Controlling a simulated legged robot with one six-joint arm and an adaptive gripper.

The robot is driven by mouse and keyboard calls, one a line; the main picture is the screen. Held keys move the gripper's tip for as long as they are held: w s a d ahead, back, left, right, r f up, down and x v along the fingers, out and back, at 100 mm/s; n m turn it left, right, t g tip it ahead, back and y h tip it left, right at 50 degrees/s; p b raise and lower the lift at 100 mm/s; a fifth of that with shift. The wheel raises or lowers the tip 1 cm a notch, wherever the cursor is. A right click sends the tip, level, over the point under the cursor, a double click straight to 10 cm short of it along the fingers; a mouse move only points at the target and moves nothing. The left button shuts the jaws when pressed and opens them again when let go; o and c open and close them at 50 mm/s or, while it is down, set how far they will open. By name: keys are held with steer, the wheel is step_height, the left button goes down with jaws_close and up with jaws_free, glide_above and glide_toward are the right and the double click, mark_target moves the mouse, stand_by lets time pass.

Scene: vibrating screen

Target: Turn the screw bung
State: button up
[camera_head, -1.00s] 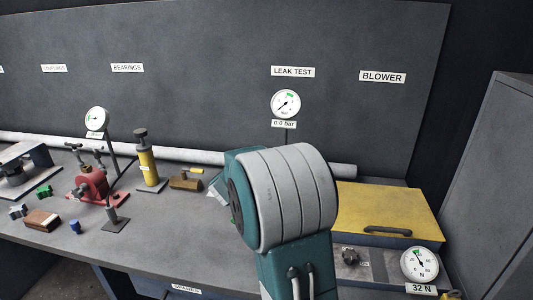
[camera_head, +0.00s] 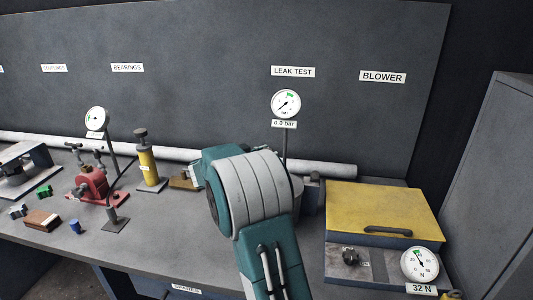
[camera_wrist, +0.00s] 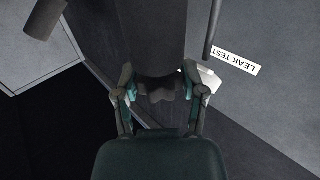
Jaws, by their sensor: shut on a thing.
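In the wrist view, a dark, lobed knob, which looks like the screw bung (camera_wrist: 160,94), sits between the two fingers of my gripper (camera_wrist: 162,83). The fingers touch it from both sides, so the gripper is shut on it. The bung is at the end of a broad dark grey body (camera_wrist: 151,32) that reaches to the top of the picture. In the head view, my arm hides the gripper and the bung.
A yellow-lidded box (camera_head: 383,212) with a handle and a force gauge (camera_head: 420,264) marked 32 N stand right of my arm. A yellow cylinder (camera_head: 148,166), a brass block (camera_head: 183,180) and a red pump (camera_head: 91,184) stand to the left.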

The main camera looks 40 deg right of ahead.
steer(key=shift+r, duration=0.1)
steer(key=o, duration=1.2)
steer(key=w+a, duration=0.1)
steer(key=a, duration=1.1)
steer(key=shift+w, duration=0.15)
